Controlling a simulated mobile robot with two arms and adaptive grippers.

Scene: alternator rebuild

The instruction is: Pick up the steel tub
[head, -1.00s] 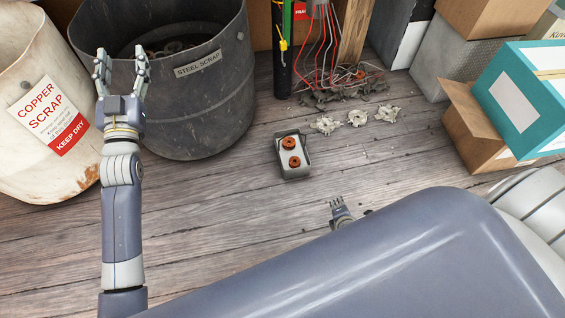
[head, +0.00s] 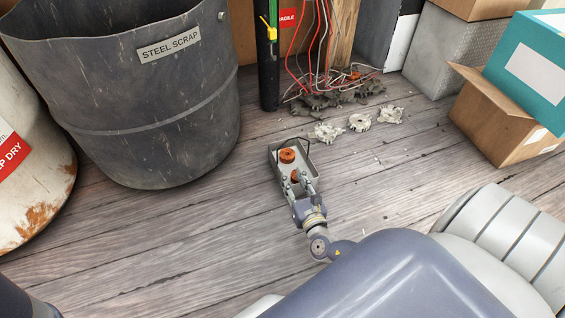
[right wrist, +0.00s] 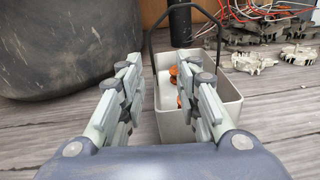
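The small grey tub (head: 306,158) with a thin dark handle stands upright on the wooden floor. Orange-copper ring-like parts (head: 287,155) lie inside it. My right gripper (head: 300,184) is at the tub's near end, its fingers partly covering that end and one of the parts. In the right wrist view, the tub (right wrist: 229,108) sits ahead and right of centre, with its handle standing up. There the gripper (right wrist: 166,76) has its fingers spread, with nothing held between them; the right finger overlaps the tub in the picture. Contact cannot be told. My left gripper is out of view.
A large dark bin labelled STEEL SCRAP (head: 150,110) stands left of the tub, with a white rusty drum (head: 40,195) beyond. Pale metal pieces (head: 359,122) and red wires lie behind the tub. Cardboard boxes (head: 500,125) stand at right. Floor around the tub is mostly clear.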

